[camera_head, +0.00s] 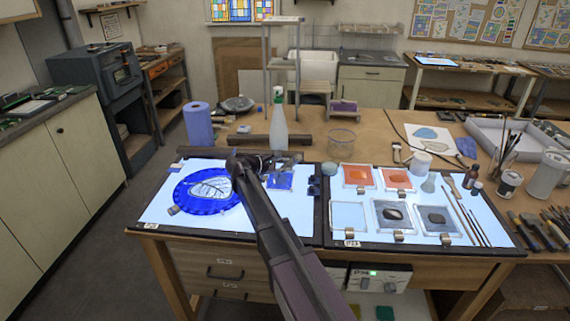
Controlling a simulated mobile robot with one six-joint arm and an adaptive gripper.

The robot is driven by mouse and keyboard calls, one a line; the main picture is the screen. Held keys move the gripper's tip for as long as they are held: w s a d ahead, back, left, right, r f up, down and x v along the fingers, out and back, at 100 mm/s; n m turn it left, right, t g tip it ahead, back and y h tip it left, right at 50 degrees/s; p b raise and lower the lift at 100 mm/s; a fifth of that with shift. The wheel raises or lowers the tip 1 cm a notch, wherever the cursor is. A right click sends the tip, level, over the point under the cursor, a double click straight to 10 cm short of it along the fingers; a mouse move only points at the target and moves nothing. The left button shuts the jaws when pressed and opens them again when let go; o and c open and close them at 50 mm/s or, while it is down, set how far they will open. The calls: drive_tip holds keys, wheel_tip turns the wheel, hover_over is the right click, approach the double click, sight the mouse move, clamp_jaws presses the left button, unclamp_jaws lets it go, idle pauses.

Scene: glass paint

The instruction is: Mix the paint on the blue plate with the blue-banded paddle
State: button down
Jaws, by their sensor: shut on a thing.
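The blue plate (188,205) lies on the left lit panel, with a pale leaf-like shape on its middle. My gripper (264,164) is over the same panel, just right of the plate's far right edge. My arm reaches up to it from the bottom of the picture. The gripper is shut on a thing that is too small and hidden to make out. I cannot pick out a blue-banded paddle for sure. A blue square (283,181) lies on the panel just right of the gripper and is partly covered.
A white spray bottle (279,128), a blue paper roll (198,124) and a glass jar (344,145) stand behind the panels. The right panel (436,193) holds several paint tiles and brushes. A dark bar (200,152) runs along the left panel's back edge.

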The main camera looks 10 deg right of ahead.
drive_tip(key=shift+s+a, duration=0.15)
drive_tip(key=shift+s, duration=0.3)
drive_tip(key=shift+r, duration=0.15)
drive_tip(key=shift+r+p, duration=2.35)
drive_tip(key=shift+p, duration=0.15)
